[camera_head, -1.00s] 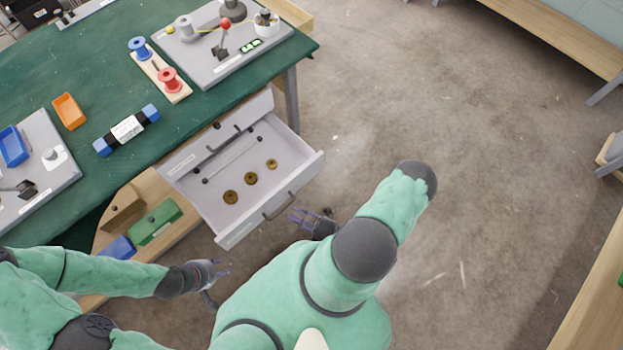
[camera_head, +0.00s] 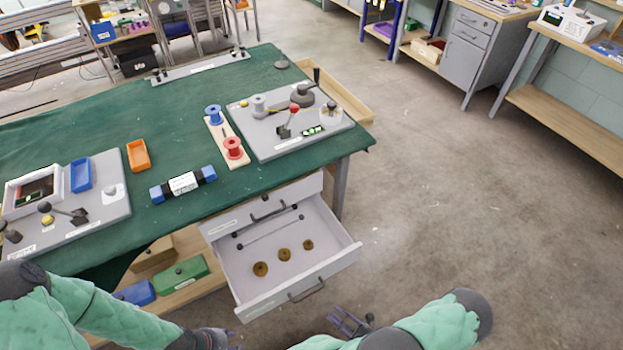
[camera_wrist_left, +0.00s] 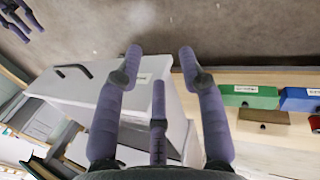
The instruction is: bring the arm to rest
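My right gripper (camera_head: 346,320) is at the bottom of the head view, just in front of the open drawer (camera_head: 330,262). Its purple fingers look spread and hold nothing; they also show at the top left of the left wrist view (camera_wrist_left: 18,18). My left gripper (camera_head: 228,340) is at the bottom edge of the head view, partly cut off. In the left wrist view its three purple fingers (camera_wrist_left: 160,62) are apart with nothing between them. The drawer front (camera_wrist_left: 150,85) lies behind them in that view. Both grippers are clear of the drawer handle (camera_head: 307,290).
The drawer sticks out from the green table (camera_head: 90,240) and holds several brass rings (camera_head: 284,254). A shelf below carries a green box (camera_head: 185,280) and a blue box (camera_head: 136,292). Open floor (camera_head: 450,200) lies to the right. Other benches (camera_head: 570,120) stand further back.

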